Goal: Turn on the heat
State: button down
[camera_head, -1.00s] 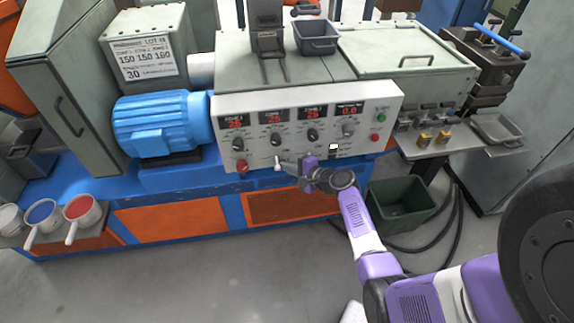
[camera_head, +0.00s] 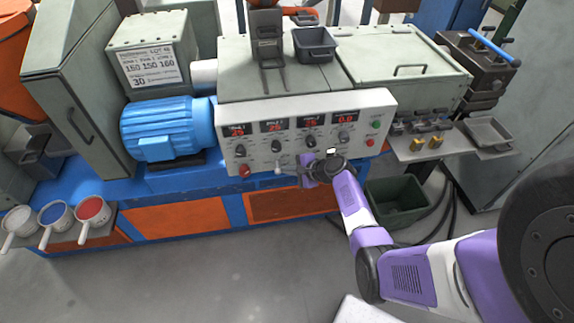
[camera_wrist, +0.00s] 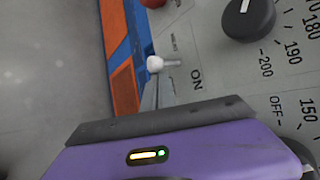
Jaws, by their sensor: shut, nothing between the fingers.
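The heater control panel (camera_head: 258,165) has several dark knobs in a row under red displays reading roughly 25, 25, 25 and 0.0. A small white-tipped toggle lever (camera_wrist: 155,63) sticks out from the panel in the wrist view, near the printed word ON; OFF is printed lower right. I cannot tell which position the lever is in. In the head view the lever's tip (camera_head: 278,170) is just left of my gripper (camera_head: 298,171). My gripper is shut and empty, low in front of the panel. Its dark edge (camera_wrist: 165,120) lies just below the lever; contact is unclear.
A red knob (camera_head: 244,171) is left of the lever, and a green button (camera_head: 376,124) is at the panel's right. A blue motor (camera_head: 165,128) is at the left. A dark green bin (camera_head: 397,203) stands on the floor.

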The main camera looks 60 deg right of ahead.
aim_at(277, 163)
jog(key=shift+w+a+r+p, duration=0.1)
jog(key=shift+r+p, duration=0.45)
jog(key=shift+p, duration=0.05)
jog(key=shift+r, duration=0.45)
dwell(1.2)
jog(key=shift+r+p, duration=0.1)
jog(key=shift+p, duration=0.2)
jog(key=shift+w+r+p, duration=0.1)
jog(key=shift+r+p, duration=0.6)
jog(key=shift+r, duration=0.15)
